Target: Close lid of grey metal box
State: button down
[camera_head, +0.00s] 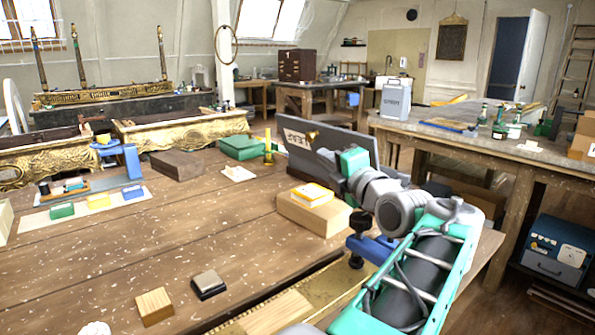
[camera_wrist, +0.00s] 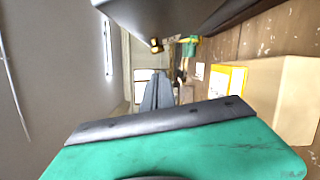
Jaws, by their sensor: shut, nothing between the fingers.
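The grey metal box (camera_head: 344,138) is at the far right part of the bench and shows mainly as a slanted grey panel. A pale lettered label is at its left end, and a brass fitting (camera_head: 312,134) is on it. My wrist covers its right part, so the lid's angle is hard to tell. In the wrist view a dark grey face of the box (camera_wrist: 180,14) fills the top, with its brass fitting (camera_wrist: 155,45) beyond my fingertips. My gripper (camera_wrist: 157,76) is shut and empty, beside that face. In the head view its fingers blend into the grey panel.
A wooden block (camera_head: 312,215) with a yellow-and-white box (camera_head: 312,194) on it stands close in front of my wrist. Left of the grey box are a yellow cylinder (camera_head: 268,152), a green case (camera_head: 242,147) and a white card (camera_head: 238,174).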

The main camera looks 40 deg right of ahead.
jog(key=shift+w+d+r, duration=0.1)
jog(key=shift+d+r, duration=0.1)
jog(key=shift+d, duration=0.05)
jog(key=p+x, duration=0.1)
jog(key=x, duration=0.8)
jog(key=shift+w+p, duration=0.25)
jog(key=shift+p, duration=0.15)
jog(key=shift+r, duration=0.15)
